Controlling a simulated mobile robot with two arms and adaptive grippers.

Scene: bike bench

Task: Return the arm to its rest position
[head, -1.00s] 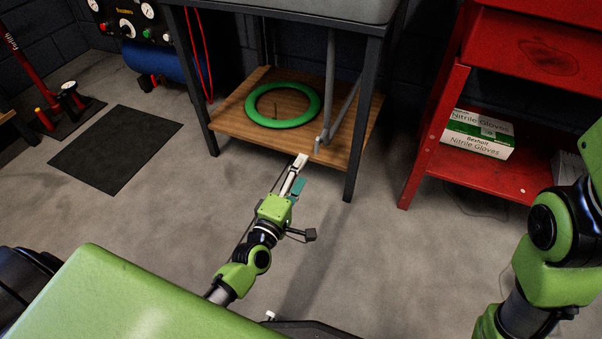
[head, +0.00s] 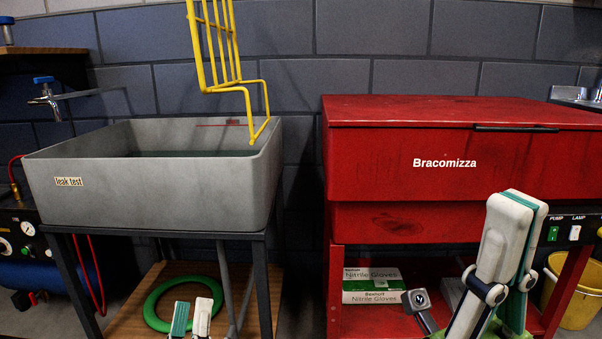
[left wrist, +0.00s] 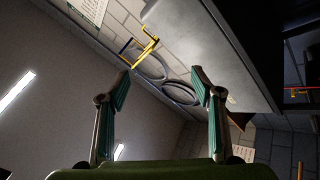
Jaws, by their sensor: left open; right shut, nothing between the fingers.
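My left gripper (head: 191,318) shows at the bottom of the head view, in front of the wooden shelf under the sink. In the left wrist view its two fingers (left wrist: 162,92) stand wide apart with nothing between them. My right gripper (head: 522,205) is at the right of the head view, pointing up in front of the red cabinet. Its fingers are together and hold nothing. Most of both arms lies outside the head view.
A grey leak test sink (head: 150,188) stands on dark legs, with a green ring (head: 160,306) on its lower shelf. A yellow wire rack (head: 222,45) hangs above it. A red cabinet (head: 375,148) with glove boxes (head: 372,285) below and a yellow bucket (head: 578,298) stand right.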

